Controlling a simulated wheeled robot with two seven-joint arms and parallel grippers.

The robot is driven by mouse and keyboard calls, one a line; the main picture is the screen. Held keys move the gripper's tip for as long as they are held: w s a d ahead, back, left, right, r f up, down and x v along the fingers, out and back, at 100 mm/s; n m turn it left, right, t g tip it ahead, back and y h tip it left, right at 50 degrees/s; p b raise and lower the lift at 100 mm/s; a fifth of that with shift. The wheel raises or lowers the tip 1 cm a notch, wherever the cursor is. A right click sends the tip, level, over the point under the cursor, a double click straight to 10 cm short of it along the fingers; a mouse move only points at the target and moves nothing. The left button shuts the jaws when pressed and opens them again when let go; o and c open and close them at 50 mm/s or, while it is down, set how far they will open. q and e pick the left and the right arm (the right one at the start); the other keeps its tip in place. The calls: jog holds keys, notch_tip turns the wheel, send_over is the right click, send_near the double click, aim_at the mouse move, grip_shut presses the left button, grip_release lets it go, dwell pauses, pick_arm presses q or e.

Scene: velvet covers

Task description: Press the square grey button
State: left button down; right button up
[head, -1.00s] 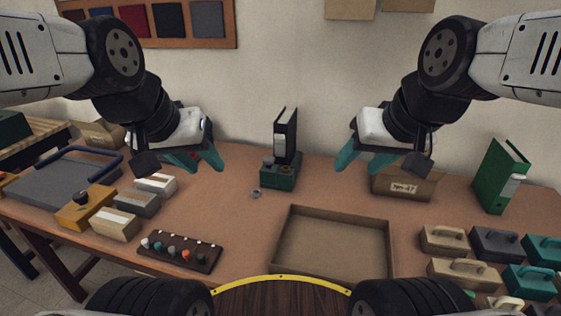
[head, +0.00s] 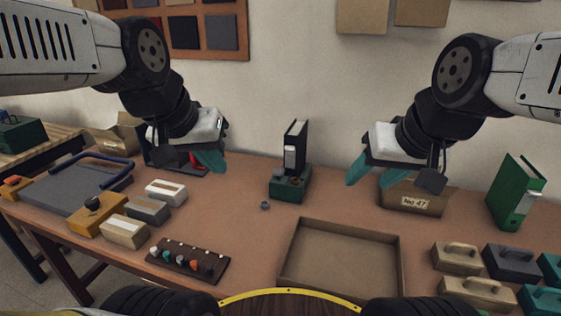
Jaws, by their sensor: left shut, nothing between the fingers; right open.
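A small green box (head: 290,191) stands at the back middle of the table, in front of a black binder (head: 296,147). A small grey piece (head: 279,170) and a round brownish piece sit on its top. They are too small to tell whether the grey piece is the square grey button. My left gripper (head: 215,166), with teal fingers, is shut and empty, in the air to the left of the box. My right gripper (head: 370,180) is open and empty, to the right of the box. Neither touches it.
An open tray (head: 398,275) lies in front, with a knobbed dark board (head: 188,261) to its left. Handled blocks (head: 512,262) and a green binder (head: 516,192) are at right. A box marked No 47 (head: 418,198) is behind my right gripper. A small grey ring (head: 265,205) lies on bare table.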

pick_arm(q)
jog(key=w+d+r+g, duration=0.1)
jog(key=w+r, duration=0.1)
jog(key=w, duration=0.9)
jog(key=m+g+y, duration=0.1)
jog(key=m+g, duration=0.1)
send_over(279, 170)
jog(key=s+a, duration=0.1)
jog(key=s, duration=0.2)
notch_tip(279, 170, down, 12)
jog(key=shift+s+r, duration=0.2)
jog(key=x, duration=1.2)
jog(key=shift+s+a+f, duration=0.2)
jog(key=shift+a+f, duration=0.05)
jog(key=shift+f, duration=0.8)
